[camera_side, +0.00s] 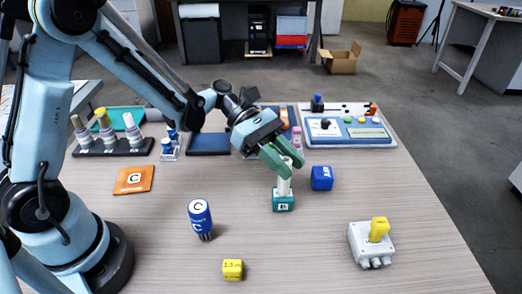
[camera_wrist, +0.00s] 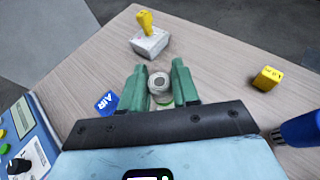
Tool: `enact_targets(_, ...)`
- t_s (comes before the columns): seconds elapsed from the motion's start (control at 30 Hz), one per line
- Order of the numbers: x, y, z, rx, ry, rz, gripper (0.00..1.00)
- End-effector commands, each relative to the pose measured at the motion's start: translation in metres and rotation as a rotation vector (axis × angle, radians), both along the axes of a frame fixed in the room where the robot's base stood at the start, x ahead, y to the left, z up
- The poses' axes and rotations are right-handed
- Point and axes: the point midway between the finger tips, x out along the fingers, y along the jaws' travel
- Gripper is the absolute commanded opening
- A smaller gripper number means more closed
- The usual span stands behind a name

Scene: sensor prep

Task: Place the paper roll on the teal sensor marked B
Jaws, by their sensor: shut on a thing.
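My gripper (camera_wrist: 159,84) has green fingers, one on each side of the white paper roll (camera_wrist: 158,82), and is shut on it. In the side view the roll (camera_side: 284,184) is upright under my gripper (camera_side: 282,165), its upper part partly hidden by the fingers. The teal sensor marked B (camera_side: 283,201) stands on the table directly below the roll. The roll's lower end meets the sensor's top in the side view; whether it bears on it I cannot tell. In the wrist view the sensor is mostly hidden behind the roll.
A blue AIR cube (camera_side: 321,178) stands close right of the sensor. A blue C cylinder (camera_side: 200,218), a yellow cube (camera_side: 233,269) and a grey box with a yellow knob (camera_side: 372,242) stand nearer. An orange C card (camera_side: 134,180) lies left. A control panel (camera_side: 345,132) is behind.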

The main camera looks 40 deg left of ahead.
Motion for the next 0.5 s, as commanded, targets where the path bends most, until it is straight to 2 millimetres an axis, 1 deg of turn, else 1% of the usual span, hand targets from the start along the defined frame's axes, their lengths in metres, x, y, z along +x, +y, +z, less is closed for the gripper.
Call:
enact_targets(0.2, 0.0000, -0.0001, -0.0032, 0.000, 0.000, 0.000, 0.01)
enact_targets(0.23, 0.0000, -0.0001, -0.0027, 0.000, 0.000, 0.000, 0.35)
enact_targets(0.37, 0.0000, 0.0000, -0.0026, 0.000, 0.000, 0.000, 0.55)
enact_targets(0.5, 0.0000, 0.0000, -0.0025, 0.000, 0.000, 0.000, 0.56)
